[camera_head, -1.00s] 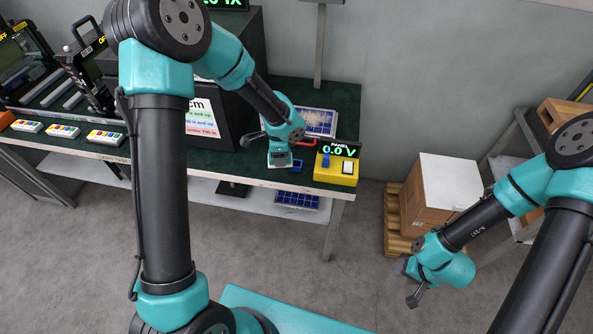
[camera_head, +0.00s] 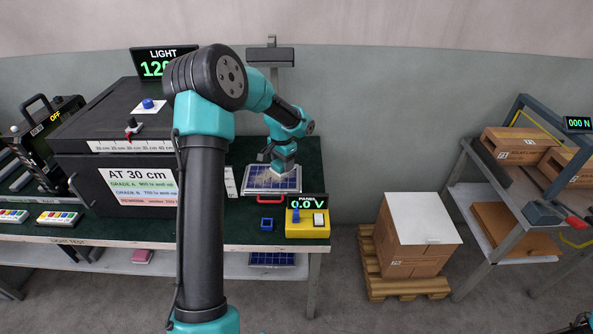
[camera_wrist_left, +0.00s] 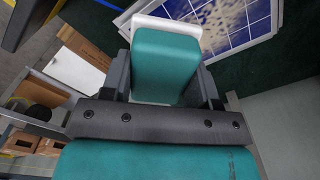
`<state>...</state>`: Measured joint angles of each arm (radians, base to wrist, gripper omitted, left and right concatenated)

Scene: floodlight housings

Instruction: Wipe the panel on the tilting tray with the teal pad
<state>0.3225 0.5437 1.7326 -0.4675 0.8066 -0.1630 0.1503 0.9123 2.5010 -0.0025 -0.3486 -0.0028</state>
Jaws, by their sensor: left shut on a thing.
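The solar panel (camera_head: 258,180) lies on the tray with the red handle (camera_head: 270,198) on the dark green bench top. Brownish dirt shows on its blue cells. In the left wrist view the panel (camera_wrist_left: 230,22) is at the top right, with brown specks on it. My left gripper (camera_head: 282,166) is over the right part of the panel. It is shut on the teal pad, and the teal pad (camera_wrist_left: 165,62) with its white edge fills the middle of the left wrist view. I cannot tell whether the pad touches the panel. My right gripper is not in view.
A yellow meter box (camera_head: 308,225) reading 0.0 V stands at the bench's front right, beside a small blue frame (camera_head: 266,224). A large black light box (camera_head: 130,150) stands to the left. A carton (camera_head: 415,240) on a pallet stands right of the bench.

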